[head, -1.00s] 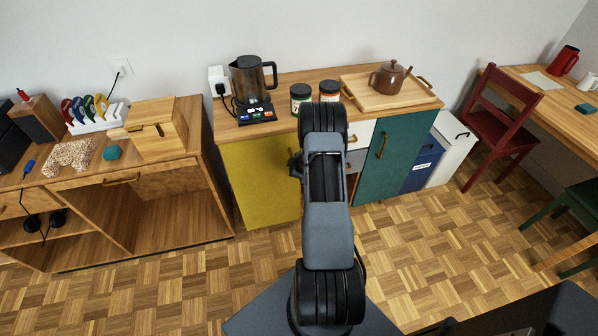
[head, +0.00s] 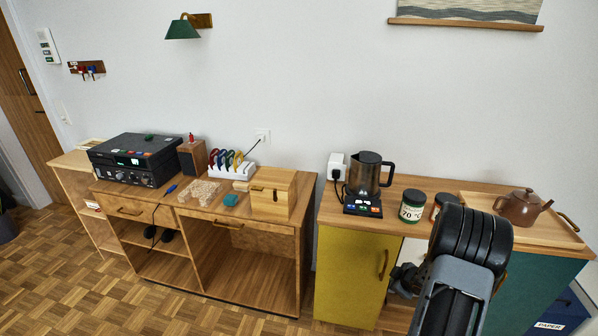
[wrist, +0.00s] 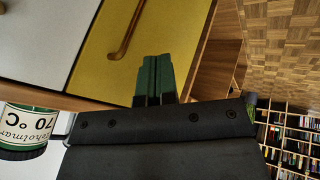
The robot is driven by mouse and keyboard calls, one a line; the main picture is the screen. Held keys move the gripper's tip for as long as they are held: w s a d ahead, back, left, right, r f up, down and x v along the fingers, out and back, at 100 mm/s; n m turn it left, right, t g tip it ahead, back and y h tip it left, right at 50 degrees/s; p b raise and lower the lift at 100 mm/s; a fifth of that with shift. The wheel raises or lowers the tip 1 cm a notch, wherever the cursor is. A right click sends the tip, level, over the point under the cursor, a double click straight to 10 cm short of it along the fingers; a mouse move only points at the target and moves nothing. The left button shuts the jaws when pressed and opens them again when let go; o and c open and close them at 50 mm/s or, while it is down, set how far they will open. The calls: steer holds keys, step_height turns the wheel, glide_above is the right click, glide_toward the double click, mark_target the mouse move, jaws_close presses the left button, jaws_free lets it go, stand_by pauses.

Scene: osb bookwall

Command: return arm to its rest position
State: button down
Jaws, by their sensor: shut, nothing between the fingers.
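A kettle (head: 369,175), a green-labelled jar (head: 413,206) and a brown teapot (head: 522,207) stand on the cabinet top near my arm. A wooden sideboard (head: 205,262) with a box (head: 272,193) and a stereo (head: 135,158) is at left. The parquet floor (head: 60,280) is clear at lower left.

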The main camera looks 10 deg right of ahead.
steer(key=s+d+f+m+g+h, duration=0.1)
steer(key=s+d+m+g+h, duration=0.1)
steer(key=s+d+m+g, duration=0.3)
steer(key=s+a+r+m+g+h, duration=0.1)
steer(key=s+a+r+m, duration=0.15)
steer(key=a+r, duration=0.25)
steer(key=s+a+r+t+y, duration=0.1)
steer(key=s+a+r, duration=0.2)
steer(key=a+r, duration=0.8)
steer(key=s+a+r+t+y+p, duration=0.1)
steer(key=s+a+r+y, duration=0.1)
steer(key=a+r, duration=0.8)
steer(key=s+a, duration=0.1)
steer(key=a, duration=0.6)
steer(key=shift+s+r+y, duration=0.3)
steer(key=shift+s+r, duration=0.05)
steer(key=shift+r, duration=0.05)
steer(key=shift+m, duration=0.25)
